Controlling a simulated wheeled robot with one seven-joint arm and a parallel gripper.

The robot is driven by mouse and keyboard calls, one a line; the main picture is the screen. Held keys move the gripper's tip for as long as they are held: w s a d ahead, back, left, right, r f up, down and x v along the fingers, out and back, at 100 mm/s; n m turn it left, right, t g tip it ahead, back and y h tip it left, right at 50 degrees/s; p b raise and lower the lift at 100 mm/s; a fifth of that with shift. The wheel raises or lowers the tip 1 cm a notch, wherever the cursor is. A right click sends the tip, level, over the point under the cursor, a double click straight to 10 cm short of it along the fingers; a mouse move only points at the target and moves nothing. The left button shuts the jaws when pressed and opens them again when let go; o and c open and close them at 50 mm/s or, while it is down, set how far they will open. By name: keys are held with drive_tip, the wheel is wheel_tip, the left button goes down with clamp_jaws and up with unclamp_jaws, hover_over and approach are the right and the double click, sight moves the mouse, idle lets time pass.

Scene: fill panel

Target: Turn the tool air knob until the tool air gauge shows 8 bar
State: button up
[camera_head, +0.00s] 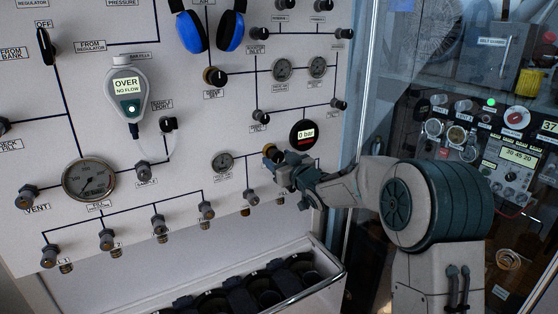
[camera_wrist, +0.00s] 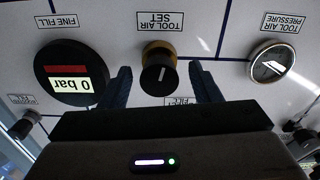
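The tool air knob, labelled TOOL AIR SET, is black with a yellow-brown collar; it shows upside down in the wrist view (camera_wrist: 158,76) and at the panel's lower right in the head view (camera_head: 270,150). A white mark shows on its face. The tool air gauge (camera_wrist: 271,62), labelled TOOL AIR PRESSURE, is a small round dial right of the knob in the wrist view. It also shows in the head view (camera_head: 222,161). Its reading is too small to tell. My gripper (camera_wrist: 160,69) is open, with one blue finger on each side of the knob; gaps show between fingers and knob.
A round digital display (camera_wrist: 70,74) reading 0 bar, labelled FINE FILL, sits left of the knob in the wrist view. In the head view, several valve knobs line the panel below, above an open bin (camera_head: 321,279). A glass-fronted cabinet stands at the right.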

drive_tip(key=b+v, duration=0.3)
drive_tip(key=v, duration=1)
drive_tip(key=shift+s+d, duration=0.25)
drive_tip(key=shift+s, duration=0.1)
drive_tip(key=shift+c, duration=0.3)
idle(1.6)
